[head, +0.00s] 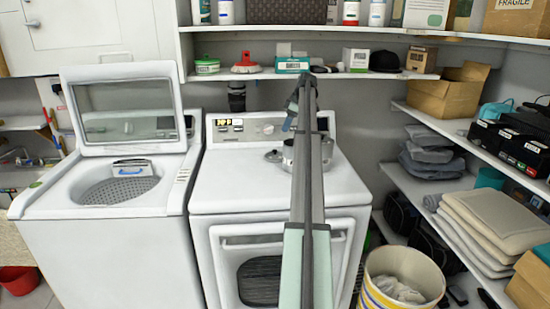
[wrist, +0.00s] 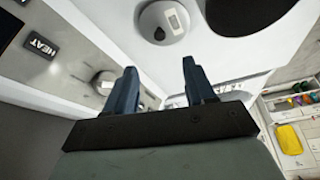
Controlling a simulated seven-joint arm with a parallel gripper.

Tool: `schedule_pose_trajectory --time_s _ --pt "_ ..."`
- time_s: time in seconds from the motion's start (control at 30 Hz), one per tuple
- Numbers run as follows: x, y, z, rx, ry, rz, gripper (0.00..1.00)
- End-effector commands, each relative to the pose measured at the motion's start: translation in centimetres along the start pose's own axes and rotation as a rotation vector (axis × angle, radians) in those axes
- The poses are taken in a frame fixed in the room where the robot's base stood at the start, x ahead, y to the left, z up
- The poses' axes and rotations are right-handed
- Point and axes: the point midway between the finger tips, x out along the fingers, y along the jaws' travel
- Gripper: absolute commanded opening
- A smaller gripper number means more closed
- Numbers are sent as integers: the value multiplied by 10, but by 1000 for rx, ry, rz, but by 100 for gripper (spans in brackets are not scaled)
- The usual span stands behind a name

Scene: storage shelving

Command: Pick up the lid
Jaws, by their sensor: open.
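A small grey round lid (head: 273,156) lies on the white dryer top, just left of a metal pot (head: 327,153) that is partly hidden behind my arm. In the wrist view, a grey disc with a pale rectangular piece and a dark spot, which looks like the lid (wrist: 160,24), lies beyond the fingertips. My gripper (wrist: 159,70) is open, with two dark blue fingers apart and nothing between them. In the head view my gripper (head: 288,122) is small and partly hidden by the arm, above the dryer top near the lid and pot.
The dryer's control panel (head: 255,126) rises behind the lid; its dial (wrist: 103,83) is close in the wrist view. A washer (head: 108,205) with a raised door stands left. A shelf (head: 225,76) with boxes hangs above. A bin (head: 375,290) stands at front right.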

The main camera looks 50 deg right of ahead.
Motion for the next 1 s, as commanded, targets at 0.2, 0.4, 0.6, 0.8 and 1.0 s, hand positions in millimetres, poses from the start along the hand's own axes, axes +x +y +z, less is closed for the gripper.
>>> schedule_pose_trajectory --time_s 0.2,0.4,0.6,0.8,1.0 --pt "33 -1 0 1 -1 -1 54" --pt "66 -1 0 1 -1 -1 54" --pt "80 0 -1 1 -1 1 54" --pt "95 -1 -1 1 -1 0 54" --pt "120 -1 -2 1 -1 0 54"
